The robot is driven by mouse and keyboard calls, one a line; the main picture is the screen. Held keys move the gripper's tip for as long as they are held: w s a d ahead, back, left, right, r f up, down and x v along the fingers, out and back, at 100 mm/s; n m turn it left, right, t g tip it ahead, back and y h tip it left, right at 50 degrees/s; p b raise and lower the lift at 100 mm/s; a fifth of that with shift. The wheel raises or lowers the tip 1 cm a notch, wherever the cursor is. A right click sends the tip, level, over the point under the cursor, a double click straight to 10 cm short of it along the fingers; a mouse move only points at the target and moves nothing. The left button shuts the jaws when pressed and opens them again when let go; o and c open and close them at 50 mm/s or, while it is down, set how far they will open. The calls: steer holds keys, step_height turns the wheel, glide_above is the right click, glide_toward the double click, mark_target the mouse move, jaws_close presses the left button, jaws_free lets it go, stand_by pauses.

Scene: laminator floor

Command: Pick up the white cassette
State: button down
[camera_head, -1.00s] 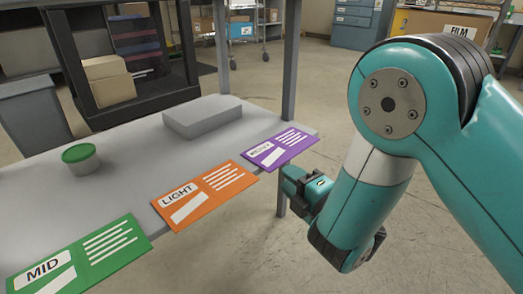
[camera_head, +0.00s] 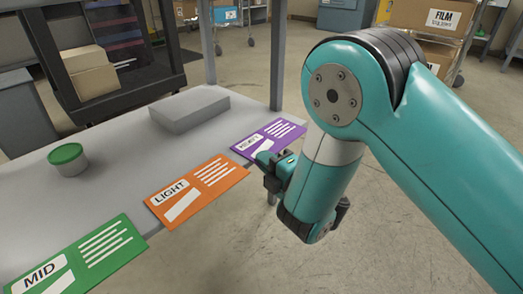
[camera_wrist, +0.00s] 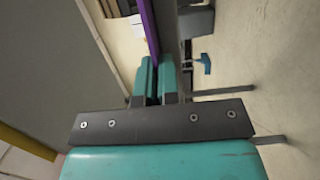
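No clearly white cassette shows in either view. A pale grey flat box (camera_head: 188,110) lies on the grey table (camera_head: 110,150) in the head view; I cannot tell whether it is the cassette. My gripper (camera_head: 266,159) is at the table's right edge, by the purple card (camera_head: 268,138), with my arm reaching down from the right. The purple card's edge (camera_wrist: 147,25) lies just beyond the tips.
An orange LIGHT card (camera_head: 195,190) and a green MID card (camera_head: 80,255) lie along the table's front edge. A tub with a green lid (camera_head: 70,160) stands at the left. A table post (camera_head: 278,55) rises behind my gripper. A dark cart with cartons (camera_head: 88,75) stands behind the table.

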step_height(320, 180, up, 20)
steer(key=p, duration=1.7)
steer(key=shift+p, duration=0.35)
steer(key=shift+d, duration=0.15)
